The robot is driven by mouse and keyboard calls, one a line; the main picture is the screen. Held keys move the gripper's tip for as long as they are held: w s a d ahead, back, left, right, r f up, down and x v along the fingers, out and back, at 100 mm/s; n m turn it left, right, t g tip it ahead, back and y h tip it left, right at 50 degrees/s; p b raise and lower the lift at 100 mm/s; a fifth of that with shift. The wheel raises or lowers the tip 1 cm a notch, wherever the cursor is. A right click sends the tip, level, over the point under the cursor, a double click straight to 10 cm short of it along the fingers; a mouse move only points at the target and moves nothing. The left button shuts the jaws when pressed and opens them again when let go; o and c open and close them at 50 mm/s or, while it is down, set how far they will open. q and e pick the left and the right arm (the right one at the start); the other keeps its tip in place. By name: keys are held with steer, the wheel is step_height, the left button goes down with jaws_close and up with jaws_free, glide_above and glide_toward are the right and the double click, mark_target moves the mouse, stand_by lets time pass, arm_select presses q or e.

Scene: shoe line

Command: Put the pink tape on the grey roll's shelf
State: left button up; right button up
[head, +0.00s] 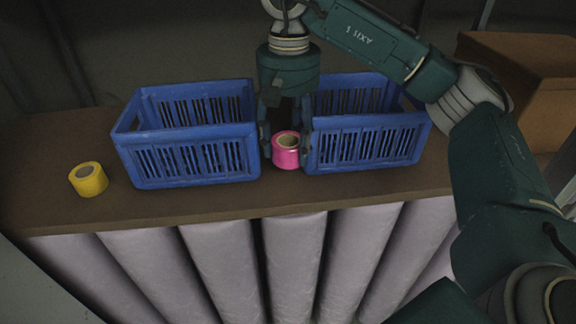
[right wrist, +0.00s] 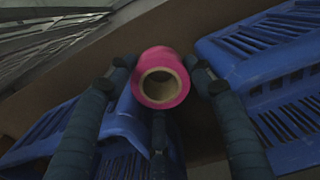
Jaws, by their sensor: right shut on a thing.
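The pink tape (head: 287,157) is upright between two blue crates on the brown shelf top (head: 230,202); I cannot tell if it touches the surface. My right gripper (head: 285,146) points down, its fingers shut on both sides of the tape. In the right wrist view the pink tape (right wrist: 160,92) sits between the fingertips (right wrist: 162,76), its hollow core facing the camera. Several pale grey-lilac rolls (head: 295,255) stand side by side below the front edge of the brown top. My left gripper is not in view.
A left blue crate (head: 190,160) and a right blue crate (head: 368,143) flank the gripper closely. A yellow tape (head: 88,179) lies at the left on the brown top. A cardboard box (head: 525,80) stands at the back right. The front strip of the top is clear.

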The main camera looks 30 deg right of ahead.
steer(key=shift+s+a+f, duration=0.1)
steer(key=shift+s+f, duration=0.1)
steer(key=shift+f, duration=0.75)
steer(key=shift+a+f, duration=0.1)
steer(key=shift+f, duration=0.35)
step_height(320, 180, down, 2)
steer(key=shift+f+p, duration=0.1)
steer(key=shift+p, duration=0.4)
steer(key=shift+f, duration=0.3)
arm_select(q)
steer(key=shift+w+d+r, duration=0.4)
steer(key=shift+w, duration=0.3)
